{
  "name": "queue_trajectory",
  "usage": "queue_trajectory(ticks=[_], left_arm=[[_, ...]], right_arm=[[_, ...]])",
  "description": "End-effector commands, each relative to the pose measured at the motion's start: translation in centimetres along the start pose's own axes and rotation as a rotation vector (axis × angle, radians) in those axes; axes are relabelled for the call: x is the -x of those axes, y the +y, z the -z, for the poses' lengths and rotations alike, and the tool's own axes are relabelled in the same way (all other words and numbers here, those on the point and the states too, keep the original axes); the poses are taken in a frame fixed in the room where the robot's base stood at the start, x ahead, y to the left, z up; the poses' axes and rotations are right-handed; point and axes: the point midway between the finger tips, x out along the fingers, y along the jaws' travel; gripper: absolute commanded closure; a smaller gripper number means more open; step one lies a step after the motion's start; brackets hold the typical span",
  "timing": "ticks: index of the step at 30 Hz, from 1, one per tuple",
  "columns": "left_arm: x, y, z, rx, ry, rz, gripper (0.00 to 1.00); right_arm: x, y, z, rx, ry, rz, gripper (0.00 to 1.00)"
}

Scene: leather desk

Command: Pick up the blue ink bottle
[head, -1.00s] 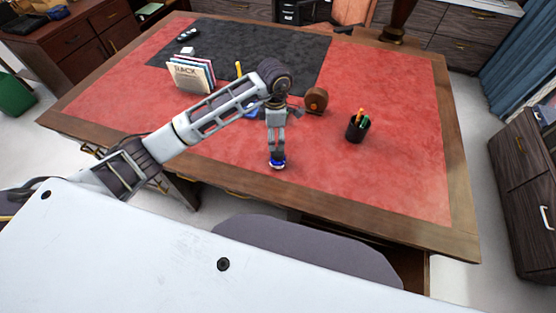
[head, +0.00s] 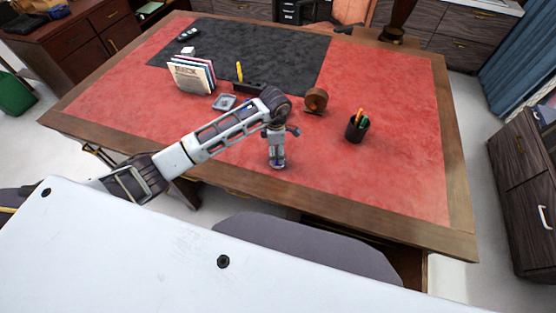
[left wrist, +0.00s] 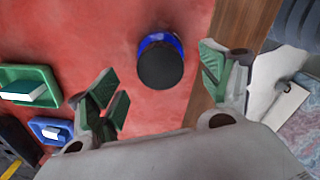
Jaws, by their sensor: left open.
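The blue ink bottle (left wrist: 175,40) stands on the red desk top, seen from above in the left wrist view, with its round dark cap facing the camera. My left gripper (head: 277,163) points down near the front edge of the desk in the head view and hides most of the bottle there. In the left wrist view my left gripper (left wrist: 158,84) is open, with one finger to the left of the bottle and one to the right. A gap shows between each finger and the bottle. My right gripper is not in view.
A black pen cup (head: 356,130) stands to the right of the gripper. A round brown object (head: 316,99), a small tray (head: 224,102) and upright books (head: 190,75) are farther back. The red desk top (head: 400,180) is clear at the right.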

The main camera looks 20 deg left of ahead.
Motion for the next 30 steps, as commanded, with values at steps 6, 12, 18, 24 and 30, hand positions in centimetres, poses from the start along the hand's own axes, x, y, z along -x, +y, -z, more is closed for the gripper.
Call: queue_trajectory(ticks=[6,12,18,24,30], left_arm=[[-0.2,0.0,-0.1,0.000,0.000,0.001,0.20],[-1.5,-0.3,-0.2,0.002,0.000,0.004,0.20],[-3.6,-0.4,-0.4,0.002,0.001,0.003,0.20],[-5.0,-0.3,-0.4,0.001,0.000,0.001,0.20],[-5.2,-0.3,-0.4,0.000,0.000,0.000,0.20]], right_arm=[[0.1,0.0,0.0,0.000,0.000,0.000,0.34],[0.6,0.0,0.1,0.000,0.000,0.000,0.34],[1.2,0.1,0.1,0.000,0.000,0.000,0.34],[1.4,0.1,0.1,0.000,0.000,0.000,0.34],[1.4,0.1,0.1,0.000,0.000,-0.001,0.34]])
